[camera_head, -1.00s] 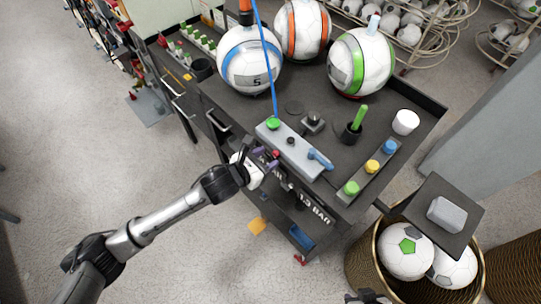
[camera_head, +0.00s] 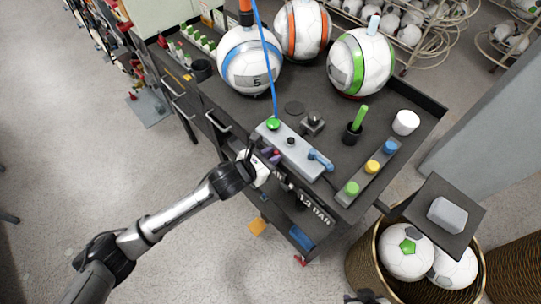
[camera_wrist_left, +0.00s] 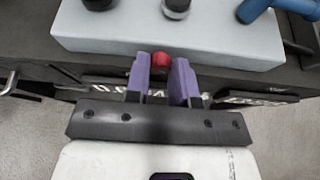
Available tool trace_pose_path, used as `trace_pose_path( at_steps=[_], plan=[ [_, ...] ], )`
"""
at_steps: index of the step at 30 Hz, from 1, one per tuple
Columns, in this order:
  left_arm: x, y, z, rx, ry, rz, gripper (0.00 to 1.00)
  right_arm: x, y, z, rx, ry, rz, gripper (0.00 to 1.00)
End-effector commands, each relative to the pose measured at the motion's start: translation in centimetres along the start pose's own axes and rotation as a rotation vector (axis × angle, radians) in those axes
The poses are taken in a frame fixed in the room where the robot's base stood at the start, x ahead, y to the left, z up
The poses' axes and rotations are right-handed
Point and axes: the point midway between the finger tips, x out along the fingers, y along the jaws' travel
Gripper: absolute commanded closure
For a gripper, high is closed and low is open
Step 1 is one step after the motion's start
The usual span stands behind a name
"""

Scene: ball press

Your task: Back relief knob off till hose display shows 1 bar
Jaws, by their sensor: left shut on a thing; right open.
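The red relief knob (camera_wrist_left: 160,60) sits on the front side of the grey control block (camera_head: 293,152). My left gripper (camera_head: 271,157) is at that front side, and its purple fingers (camera_wrist_left: 164,80) are shut on the knob, one on each side. In the head view most of the knob is hidden by the fingers. The hose display (camera_head: 314,208) on the bench front below reads "1.3 BAR"; my gripper covers part of the panel beside it. My right gripper (camera_head: 367,297) shows only as a dark piece at the bottom edge, empty as far as I see.
The block carries a green button (camera_head: 273,124), a black knob and a blue lever (camera_head: 320,160). A blue hose (camera_head: 268,60) runs up from it. Three balls stand behind. A strip with green, yellow and blue buttons (camera_head: 372,166) lies to the right. A ball basket (camera_head: 362,262) stands lower right.

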Motion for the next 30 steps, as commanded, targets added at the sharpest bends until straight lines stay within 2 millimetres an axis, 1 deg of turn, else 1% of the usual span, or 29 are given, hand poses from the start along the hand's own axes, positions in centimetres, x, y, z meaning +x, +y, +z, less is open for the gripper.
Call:
trace_pose_path(
  at_steps=[1,4,5,10,15,23,24,30],
  plan=[
    [-0.01,0.00,-0.01,0.000,0.000,0.000,0.90,0.00,0.05,0.01,-0.002,0.000,0.001,0.57],
    [-0.01,0.00,-0.01,0.000,0.000,0.000,0.99,0.01,0.14,0.03,-0.005,-0.001,0.004,0.57],
    [-0.01,0.00,-0.01,0.000,0.000,0.000,1.00,0.01,0.17,0.04,-0.006,-0.001,0.005,0.57],
    [-0.09,0.14,0.27,-0.053,0.000,-0.024,1.00,-0.65,0.28,-0.14,-0.008,-0.002,0.007,0.57],
    [-0.04,0.18,0.01,-0.112,0.002,-0.047,1.00,-0.90,0.27,-0.23,-0.008,-0.002,0.006,0.57],
    [-0.01,0.15,-0.05,-0.116,0.001,-0.048,1.00,-0.84,0.14,-0.24,-0.004,-0.001,0.003,0.57],
    [-0.01,0.15,-0.06,-0.116,0.001,-0.048,0.74,-0.85,0.11,-0.25,-0.002,-0.001,0.002,0.57],
    [-0.01,0.15,-0.05,-0.116,0.001,-0.048,0.55,-0.85,-0.01,-0.27,0.002,0.000,-0.001,0.57]
  ],
)
